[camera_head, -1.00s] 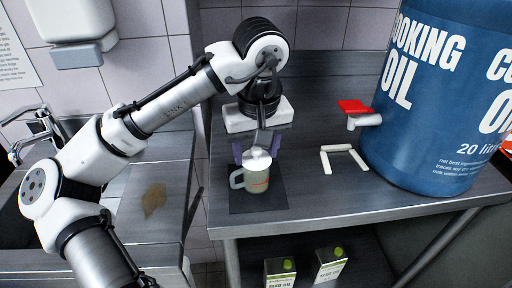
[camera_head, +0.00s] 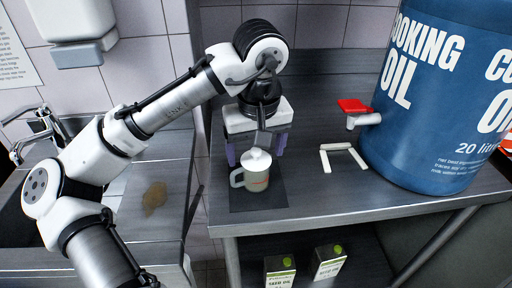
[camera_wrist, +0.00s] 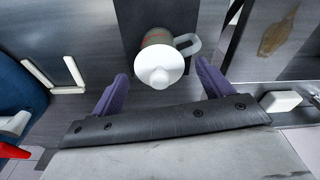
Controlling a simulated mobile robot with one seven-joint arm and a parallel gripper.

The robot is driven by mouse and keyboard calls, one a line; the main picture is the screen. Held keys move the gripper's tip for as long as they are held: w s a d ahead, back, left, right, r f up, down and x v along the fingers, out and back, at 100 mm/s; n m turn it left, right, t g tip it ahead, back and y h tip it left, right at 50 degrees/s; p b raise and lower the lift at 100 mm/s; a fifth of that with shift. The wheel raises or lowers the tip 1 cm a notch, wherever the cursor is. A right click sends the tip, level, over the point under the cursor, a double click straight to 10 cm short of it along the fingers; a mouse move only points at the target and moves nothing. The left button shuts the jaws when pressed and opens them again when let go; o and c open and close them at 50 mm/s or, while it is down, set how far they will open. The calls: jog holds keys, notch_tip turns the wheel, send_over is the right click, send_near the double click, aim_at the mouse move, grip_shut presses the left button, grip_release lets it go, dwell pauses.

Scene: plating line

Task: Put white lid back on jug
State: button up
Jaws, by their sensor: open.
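The jug (camera_head: 257,182) is a pale vessel with a grey handle on its left and a small red mark. It stands upright on a dark mat (camera_head: 272,200) on the steel counter. The white lid (camera_head: 257,160), with a knob on top, sits over the jug's mouth; whether it is fully seated I cannot tell. In the wrist view the lid (camera_wrist: 158,68) covers most of the jug (camera_wrist: 157,37), with the handle to the right. My gripper (camera_wrist: 163,85) is open, its purple fingers either side of the lid and apart from it.
A big blue cooking oil drum (camera_head: 435,110) with a red-handled tap (camera_head: 355,106) stands at the right. A white U-shaped bracket (camera_head: 342,158) lies between. Two seed oil cartons (camera_head: 328,262) stand on the lower shelf. A sink and a brown stain (camera_head: 155,197) are at the left.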

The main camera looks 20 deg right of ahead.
jog(key=shift+r, duration=0.1)
notch_tip(320, 180, up, 14)
jog(key=s, duration=0.1)
jog(key=shift+s+f, duration=0.25)
jog(key=shift+s, duration=0.1)
jog(key=shift+a, duration=0.1)
